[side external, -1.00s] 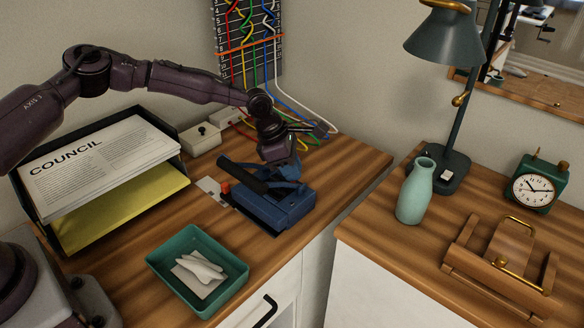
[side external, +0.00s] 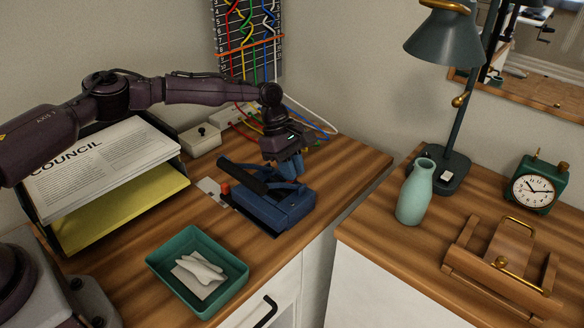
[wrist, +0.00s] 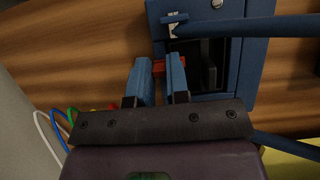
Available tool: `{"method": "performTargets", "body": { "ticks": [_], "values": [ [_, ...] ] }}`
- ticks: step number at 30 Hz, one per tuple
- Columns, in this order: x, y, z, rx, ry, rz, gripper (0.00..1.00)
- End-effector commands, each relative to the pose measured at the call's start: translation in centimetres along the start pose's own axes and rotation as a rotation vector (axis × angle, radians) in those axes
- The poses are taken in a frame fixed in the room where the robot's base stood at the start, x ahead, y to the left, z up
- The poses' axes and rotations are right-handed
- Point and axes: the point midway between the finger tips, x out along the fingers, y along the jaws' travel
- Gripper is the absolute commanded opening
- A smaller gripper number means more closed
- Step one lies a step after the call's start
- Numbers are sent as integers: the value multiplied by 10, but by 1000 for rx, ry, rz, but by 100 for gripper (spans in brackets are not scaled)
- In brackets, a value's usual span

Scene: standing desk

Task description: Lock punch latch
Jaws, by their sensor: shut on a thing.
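The blue hole punch (side external: 280,211) stands on the desk, with its dark handle bar (side external: 242,176) slanting up over it. An orange-red part (side external: 225,188) shows at its left end. In the wrist view the punch body (wrist: 259,60) is at the top, with a small metal piece (wrist: 174,28) on it. My gripper (side external: 290,172) points down at the punch's back side. Its two blue fingers (wrist: 161,72) are a little apart, shut on a small red latch (wrist: 159,66) at the punch's edge. The fingers hide part of the latch.
A green tray (side external: 160,268) with white items is in front, and a paper rack (side external: 40,215) stands at left. Cables and a white box (side external: 201,140) lie behind. A gap separates this desk from the right one, with a vase (side external: 415,192) and lamp (side external: 447,50).

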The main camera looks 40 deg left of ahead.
Motion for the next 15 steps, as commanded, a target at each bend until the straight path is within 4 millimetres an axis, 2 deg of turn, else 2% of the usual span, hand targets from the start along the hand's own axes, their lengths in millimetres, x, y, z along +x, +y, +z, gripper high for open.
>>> {"method": "performTargets", "body": {
  "ticks": [14, 15],
  "values": [
    [-1, 0, 0, 14, 2, -7, 0],
    [-1, 0, 0, 14, 2, -7, 20]
  ]
}}
